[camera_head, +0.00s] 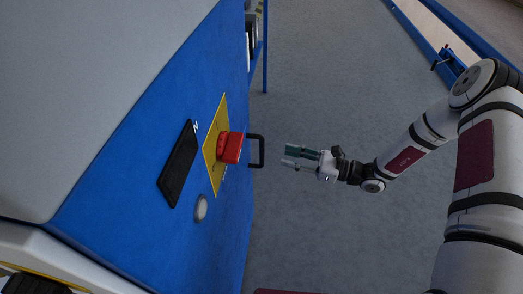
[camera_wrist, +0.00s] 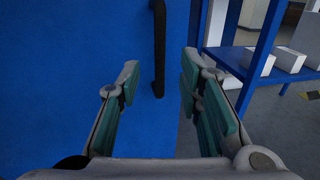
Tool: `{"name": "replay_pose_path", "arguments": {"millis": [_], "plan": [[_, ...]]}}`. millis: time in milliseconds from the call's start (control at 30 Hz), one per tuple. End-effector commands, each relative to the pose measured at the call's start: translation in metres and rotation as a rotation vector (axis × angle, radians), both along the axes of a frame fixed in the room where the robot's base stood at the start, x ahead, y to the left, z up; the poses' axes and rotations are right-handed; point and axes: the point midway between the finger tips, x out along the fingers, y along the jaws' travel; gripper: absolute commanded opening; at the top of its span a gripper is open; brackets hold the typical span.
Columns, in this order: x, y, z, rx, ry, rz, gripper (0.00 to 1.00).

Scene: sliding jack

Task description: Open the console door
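The console (camera_head: 110,150) is a large blue and grey cabinet at the left of the head view. The console door is a blue panel (camera_wrist: 60,70) that fills much of the wrist view. Its black handle (camera_head: 261,151) sticks out on the right side of the console. The handle also shows as an upright black bar (camera_wrist: 159,45) at the top middle of the wrist view. My gripper (camera_head: 288,157) is apart from the handle, to its right in the head view. In the wrist view my gripper (camera_wrist: 160,75) is open and empty, with the handle ahead, in line with the gap between its fingers.
A red switch on a yellow plate (camera_head: 218,145) and a black panel (camera_head: 178,164) are on the console face. A blue shelf (camera_wrist: 250,75) with white boxes (camera_wrist: 290,60) stands at the right. Grey floor (camera_head: 330,80) is clear around my gripper.

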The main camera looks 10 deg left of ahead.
Motion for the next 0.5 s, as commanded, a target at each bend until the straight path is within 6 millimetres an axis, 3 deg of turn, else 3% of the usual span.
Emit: {"name": "replay_pose_path", "arguments": {"millis": [300, 500], "plan": [[0.014, 0.061, -0.001, -0.001, -0.002, 0.004, 0.33], [0.020, 0.085, -0.001, -0.001, -0.002, 0.002, 0.33]]}}
